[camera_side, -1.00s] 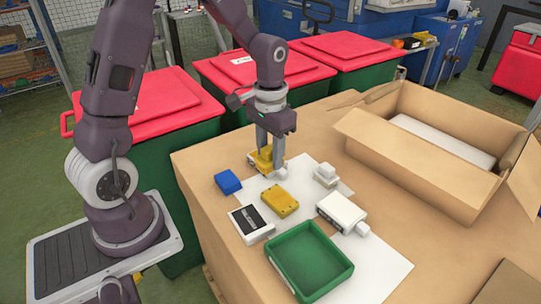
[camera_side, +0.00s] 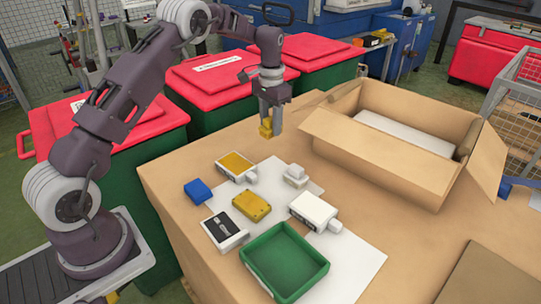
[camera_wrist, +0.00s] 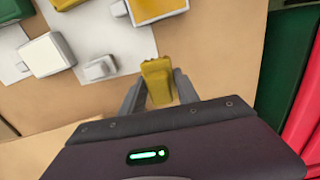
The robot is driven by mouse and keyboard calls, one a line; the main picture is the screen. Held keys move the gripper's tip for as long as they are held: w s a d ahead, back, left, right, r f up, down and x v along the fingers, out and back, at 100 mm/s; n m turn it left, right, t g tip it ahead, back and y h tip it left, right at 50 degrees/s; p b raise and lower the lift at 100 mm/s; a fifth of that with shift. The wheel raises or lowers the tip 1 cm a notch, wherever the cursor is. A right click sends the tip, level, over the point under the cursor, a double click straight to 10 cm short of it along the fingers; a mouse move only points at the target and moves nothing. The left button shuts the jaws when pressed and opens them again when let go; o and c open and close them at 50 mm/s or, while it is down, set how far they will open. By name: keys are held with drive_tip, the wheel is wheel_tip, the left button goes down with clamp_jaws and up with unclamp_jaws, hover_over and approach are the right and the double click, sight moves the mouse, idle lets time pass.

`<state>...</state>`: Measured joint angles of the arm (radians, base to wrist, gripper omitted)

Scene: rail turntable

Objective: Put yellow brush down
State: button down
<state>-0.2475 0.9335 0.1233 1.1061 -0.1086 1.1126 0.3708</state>
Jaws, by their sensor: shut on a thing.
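The yellow brush (camera_side: 266,130) looks like a small yellow block and hangs in the air above the back of the brown table. My gripper (camera_side: 271,128) is shut on it. In the wrist view the brush (camera_wrist: 157,80) sits between the two grey fingers of my gripper (camera_wrist: 160,92). It is clear of the tabletop, with a gap below it in the side view. Its lower end and any bristles are not clear.
White-and-yellow box (camera_side: 237,166), yellow block (camera_side: 251,206), blue block (camera_side: 198,191), white device (camera_side: 313,210), small white piece (camera_side: 295,176), black-and-white box (camera_side: 224,231) and green tray (camera_side: 322,268) lie on the table (camera_side: 170,176). An open carton (camera_side: 380,157) stands right.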

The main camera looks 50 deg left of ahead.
sight(271, 157)
wheel_tip(271, 157, down, 9)
drive_tip(key=shift+r, duration=0.15)
drive_tip(key=c, duration=0.9)
unclamp_jaws()
